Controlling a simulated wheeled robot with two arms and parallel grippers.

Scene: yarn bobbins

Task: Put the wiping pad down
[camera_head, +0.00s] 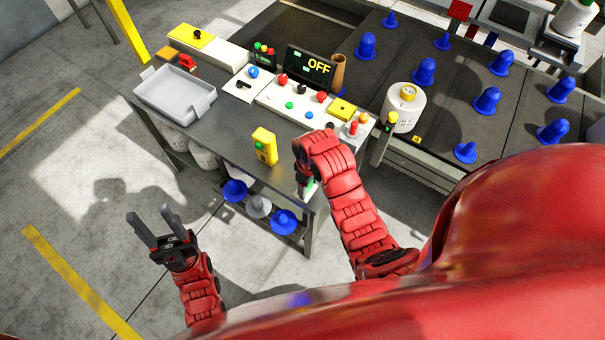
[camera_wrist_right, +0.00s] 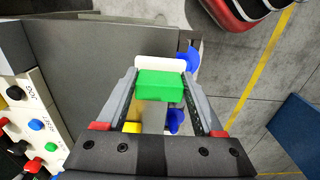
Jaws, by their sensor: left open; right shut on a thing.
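The wiping pad is a green block (camera_wrist_right: 160,86) with a white side, held between the fingers of my right gripper (camera_wrist_right: 160,77) in the right wrist view. My right gripper is shut on it. In the head view the pad (camera_head: 309,187) shows only in part below my right gripper (camera_head: 305,178), near the right front corner of the grey table (camera_head: 225,125). I cannot tell whether it touches the tabletop. My left gripper (camera_head: 148,212) is open and empty, over the floor left of the table.
A yellow box-like object (camera_head: 265,147) stands near the table's front edge. A grey tray (camera_head: 176,93) sits at its left end, and a button panel (camera_head: 290,100) runs along the back. Blue cones (camera_head: 284,222) are on a lower shelf. The tabletop between tray and yellow object is clear.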

